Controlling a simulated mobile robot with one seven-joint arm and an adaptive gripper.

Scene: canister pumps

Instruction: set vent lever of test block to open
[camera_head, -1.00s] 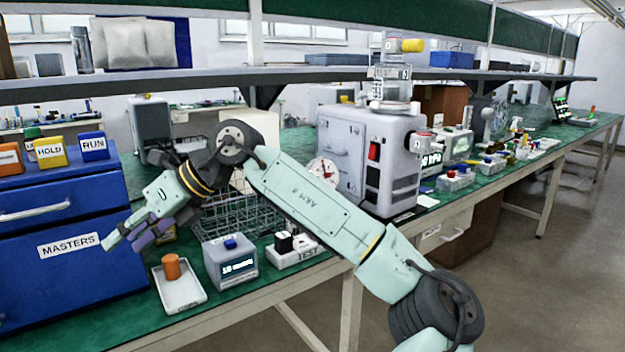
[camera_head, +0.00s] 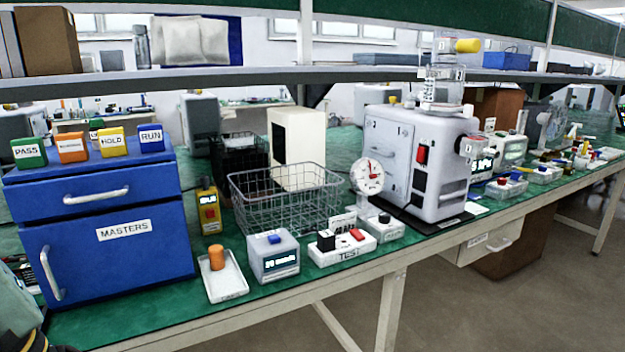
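The white test block (camera_head: 343,255), marked TEST, stands near the front edge of the green bench. On its top are a black block-shaped part (camera_head: 326,240) at the left and a red lever-like part (camera_head: 357,234) at the right. Which of these is the vent lever, and how it is set, is too small to tell. A small sign stands behind the block, its print unreadable. My gripper is not in view; only a pale green and dark part of my arm shows at the lower left edge.
Left of the block are a grey box with a blue button (camera_head: 274,257) and a white tray (camera_head: 225,287) with an orange cylinder (camera_head: 217,257). A wire basket (camera_head: 285,205) and a round dial gauge (camera_head: 368,177) stand behind. A grey machine (camera_head: 415,160) is to the right.

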